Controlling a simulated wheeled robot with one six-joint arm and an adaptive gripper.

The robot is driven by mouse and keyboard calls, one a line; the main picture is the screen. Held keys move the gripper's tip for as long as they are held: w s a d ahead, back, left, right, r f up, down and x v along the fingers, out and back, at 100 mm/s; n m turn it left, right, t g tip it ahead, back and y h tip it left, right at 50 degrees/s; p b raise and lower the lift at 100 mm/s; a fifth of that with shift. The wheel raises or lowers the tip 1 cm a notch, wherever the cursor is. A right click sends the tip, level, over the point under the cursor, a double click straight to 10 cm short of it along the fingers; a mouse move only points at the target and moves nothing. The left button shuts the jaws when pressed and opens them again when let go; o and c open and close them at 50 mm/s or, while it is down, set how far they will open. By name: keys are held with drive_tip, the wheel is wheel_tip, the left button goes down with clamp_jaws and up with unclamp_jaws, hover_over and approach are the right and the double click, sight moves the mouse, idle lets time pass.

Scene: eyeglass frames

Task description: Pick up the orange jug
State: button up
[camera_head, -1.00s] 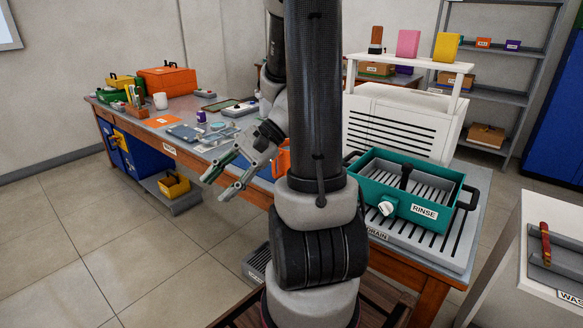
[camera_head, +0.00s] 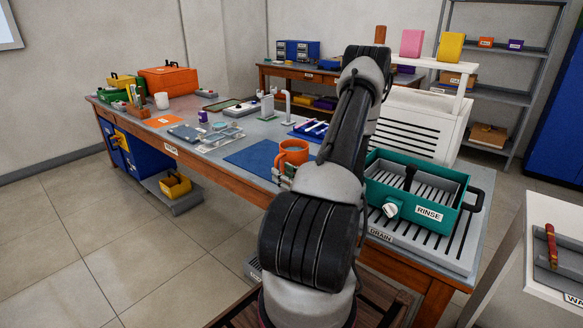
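The orange jug (camera_head: 293,157) stands on the workbench near the right end of a blue mat. My gripper (camera_head: 284,173) is at the jug's near side, low by the bench edge. Only a small part of it shows; my own arm hides the rest. I cannot tell whether the fingers touch the jug or whether they are open or shut.
The blue mat (camera_head: 252,157) is clear left of the jug. A faucet (camera_head: 285,107) and a tray of blue and purple items (camera_head: 310,130) stand behind it. A green RINSE basin (camera_head: 425,200) sits on a drain rack to the right.

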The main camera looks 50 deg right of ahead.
sight(277, 167)
drive_tip(key=w, duration=0.2)
drive_tip(key=w+d, duration=0.1)
drive_tip(key=w, duration=0.1)
drive_tip(key=shift+w+d, duration=0.1)
drive_tip(key=shift+w, duration=0.3)
clamp_jaws()
drive_tip(key=shift+r, duration=0.1)
